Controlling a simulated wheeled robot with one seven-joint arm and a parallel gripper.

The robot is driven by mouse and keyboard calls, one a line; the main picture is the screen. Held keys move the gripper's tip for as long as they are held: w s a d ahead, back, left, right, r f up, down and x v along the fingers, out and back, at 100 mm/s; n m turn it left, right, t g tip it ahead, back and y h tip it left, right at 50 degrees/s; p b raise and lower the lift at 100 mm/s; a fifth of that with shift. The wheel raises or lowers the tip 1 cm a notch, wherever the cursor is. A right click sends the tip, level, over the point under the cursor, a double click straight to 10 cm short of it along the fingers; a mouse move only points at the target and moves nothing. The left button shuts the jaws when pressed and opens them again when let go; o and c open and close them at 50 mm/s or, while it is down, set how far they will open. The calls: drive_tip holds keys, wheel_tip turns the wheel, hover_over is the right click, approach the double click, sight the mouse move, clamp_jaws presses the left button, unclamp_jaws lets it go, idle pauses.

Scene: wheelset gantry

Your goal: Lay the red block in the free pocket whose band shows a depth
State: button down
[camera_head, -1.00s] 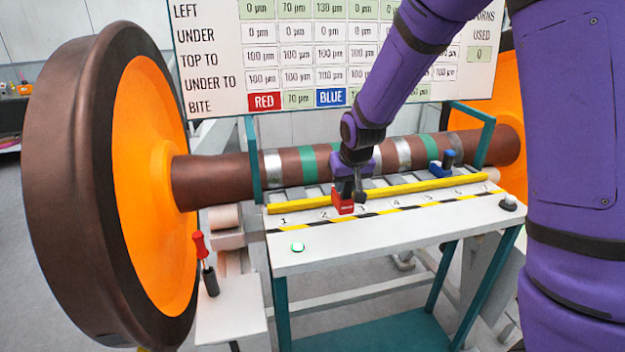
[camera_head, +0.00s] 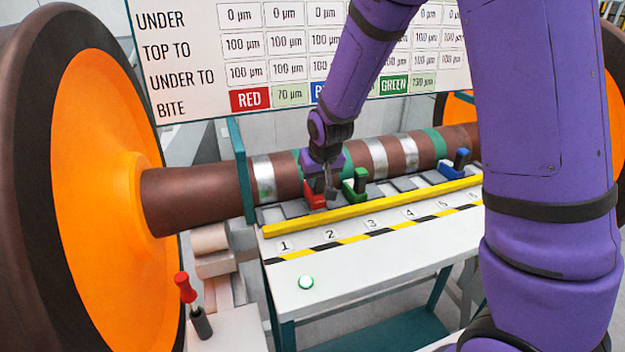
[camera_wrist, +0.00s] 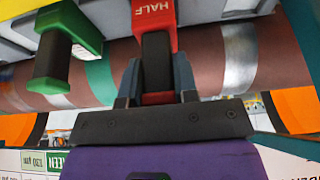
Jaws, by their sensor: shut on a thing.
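The red block (camera_head: 315,199), marked HALF in the wrist view (camera_wrist: 153,14), is in my gripper (camera_head: 322,186). My gripper's fingers (camera_wrist: 157,85) close on the block's dark upright grip. The block is behind the yellow rail, at the row of pockets (camera_head: 298,208) near number 2. I cannot tell whether it rests in a pocket or hangs just above. The axle behind has silver bands (camera_head: 264,177) and green bands (camera_head: 439,143); one green band (camera_wrist: 101,80) shows beside my gripper in the wrist view. My gripper hides part of the axle.
A green block (camera_head: 355,186) sits close right of the red one, and a blue block (camera_head: 455,168) farther right. The yellow rail (camera_head: 370,207) runs before the pockets. A board (camera_head: 290,60) with RED, BLUE and GREEN tags stands behind. A red-handled tool (camera_head: 186,288) stands lower left.

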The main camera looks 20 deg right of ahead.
drive_tip(key=shift+s+d+f, duration=0.1)
drive_tip(key=shift+s+f, duration=0.15)
drive_tip(key=shift+f, duration=0.45)
drive_tip(key=shift+w+f, duration=0.1)
drive_tip(key=shift+f, duration=0.35)
drive_tip(key=shift+f, duration=0.15)
drive_tip(key=c, duration=0.9)
unclamp_jaws()
drive_tip(key=v, duration=1.2)
drive_tip(key=shift+t, duration=0.3)
drive_tip(key=s+d+r, duration=0.2)
drive_tip(key=s+r, duration=0.2)
drive_tip(key=s, duration=0.4)
drive_tip(key=s+d+r, duration=0.2)
drive_tip(key=s+r, duration=0.3)
drive_tip(key=s, duration=0.3)
drive_tip(key=s+d+r, duration=0.3)
drive_tip(key=s+r, duration=0.2)
drive_tip(key=s, duration=0.3)
drive_tip(key=shift+s+r, duration=0.2)
drive_tip(key=shift+s, duration=0.15)
